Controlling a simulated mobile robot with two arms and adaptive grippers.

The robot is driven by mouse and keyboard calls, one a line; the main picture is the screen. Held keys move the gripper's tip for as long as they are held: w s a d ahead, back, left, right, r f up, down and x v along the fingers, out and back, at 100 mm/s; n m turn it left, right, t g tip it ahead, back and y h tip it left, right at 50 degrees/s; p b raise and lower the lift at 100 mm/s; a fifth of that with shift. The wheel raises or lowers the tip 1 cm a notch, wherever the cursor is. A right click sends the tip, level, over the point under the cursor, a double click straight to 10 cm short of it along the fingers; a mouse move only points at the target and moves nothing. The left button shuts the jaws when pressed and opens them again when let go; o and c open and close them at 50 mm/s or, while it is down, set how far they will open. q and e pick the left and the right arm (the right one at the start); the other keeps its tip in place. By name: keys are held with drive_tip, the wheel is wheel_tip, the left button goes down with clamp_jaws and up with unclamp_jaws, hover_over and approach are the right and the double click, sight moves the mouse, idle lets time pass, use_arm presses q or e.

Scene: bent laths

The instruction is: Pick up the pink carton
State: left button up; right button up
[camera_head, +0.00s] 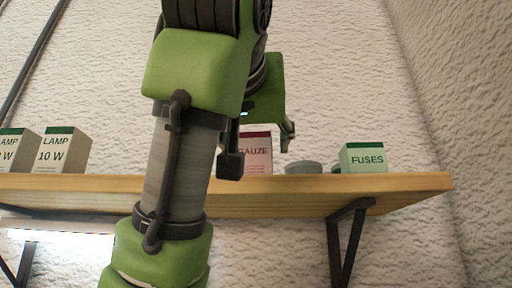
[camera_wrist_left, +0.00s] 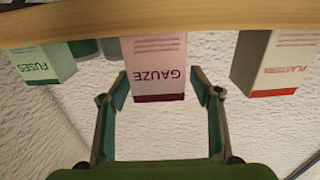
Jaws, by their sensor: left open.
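The pink carton, marked GAUZE with a dark magenta band at its top (camera_head: 257,155), stands on the wooden shelf, partly hidden by my left arm. It also shows upside down in the left wrist view (camera_wrist_left: 158,62), near the middle. My left gripper (camera_head: 260,148) is open in front of the shelf. In the left wrist view its fingers (camera_wrist_left: 158,88) lie on either side of the carton, with gaps at both sides. I cannot tell how deep the carton sits between them. My right gripper is not in view.
LAMP cartons (camera_head: 62,150) stand at far left. A textured wall is behind.

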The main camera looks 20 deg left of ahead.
use_arm(q)
drive_tip(key=shift+s+d, duration=0.1)
drive_tip(key=shift+s, duration=0.1)
drive_tip(key=shift+w, duration=0.1)
drive_tip(key=c, duration=1.2)
